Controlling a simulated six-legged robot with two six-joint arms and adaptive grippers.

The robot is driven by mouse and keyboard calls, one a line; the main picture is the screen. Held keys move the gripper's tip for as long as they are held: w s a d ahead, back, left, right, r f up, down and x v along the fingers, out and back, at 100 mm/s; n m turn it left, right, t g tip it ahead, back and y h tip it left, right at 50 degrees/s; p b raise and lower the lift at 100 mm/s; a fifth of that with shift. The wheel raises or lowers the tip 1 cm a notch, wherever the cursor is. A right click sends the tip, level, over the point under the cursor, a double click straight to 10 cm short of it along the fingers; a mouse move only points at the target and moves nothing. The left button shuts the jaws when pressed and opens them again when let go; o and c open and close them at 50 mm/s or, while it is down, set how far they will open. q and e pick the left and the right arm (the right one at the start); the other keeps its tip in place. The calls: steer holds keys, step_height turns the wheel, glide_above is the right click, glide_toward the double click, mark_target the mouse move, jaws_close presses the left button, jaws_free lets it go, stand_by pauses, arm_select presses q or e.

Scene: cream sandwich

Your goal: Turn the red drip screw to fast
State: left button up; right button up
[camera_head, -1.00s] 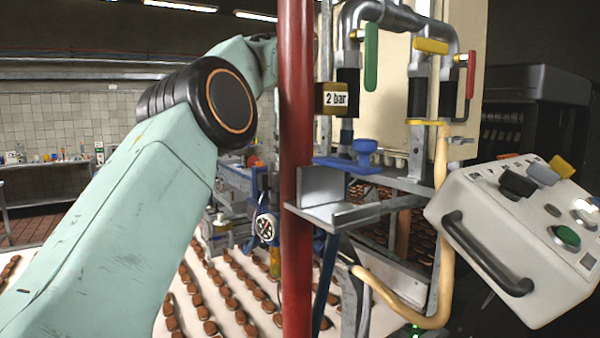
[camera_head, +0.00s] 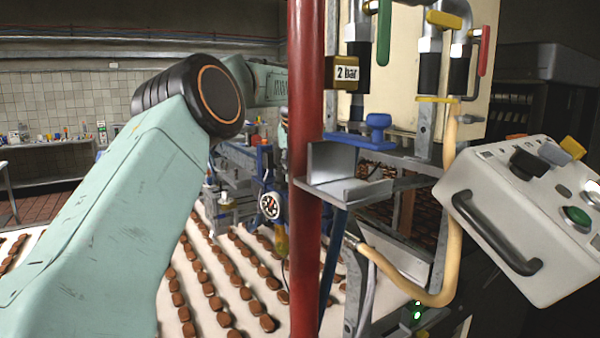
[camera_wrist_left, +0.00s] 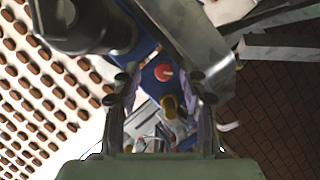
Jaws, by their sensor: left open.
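In the left wrist view a round red screw (camera_wrist_left: 163,72) sits on a blue block (camera_wrist_left: 150,78). My left gripper (camera_wrist_left: 163,82) is open, with one finger on each side of the picture and the red screw showing between the fingertips. Nothing is held; how far the tips are from the screw is not clear. A yellow-brown knob (camera_wrist_left: 169,105) shows nearer the gripper base. In the head view my left arm reaches in from the left, and its gripper is mostly hidden behind the red post. My right gripper is not in view.
The red post (camera_head: 305,220) stands upright in front of the machine. Right of it are a metal bracket (camera_head: 345,187), a 2 bar block (camera_head: 342,73), valves with coloured levers and a grey control box (camera_head: 535,215). Rows of brown biscuits lie on the white belt (camera_head: 190,255).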

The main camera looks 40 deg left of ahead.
arm_select(q)
steer(key=shift+w+d+f, duration=0.1)
steer(key=shift+w, duration=0.05)
steer(key=shift+d, duration=0.25)
steer(key=shift+c, duration=0.4)
steer(key=shift+a, duration=0.25)
steer(key=c, duration=0.6)
steer(key=shift+d, duration=0.1)
jaws_close()
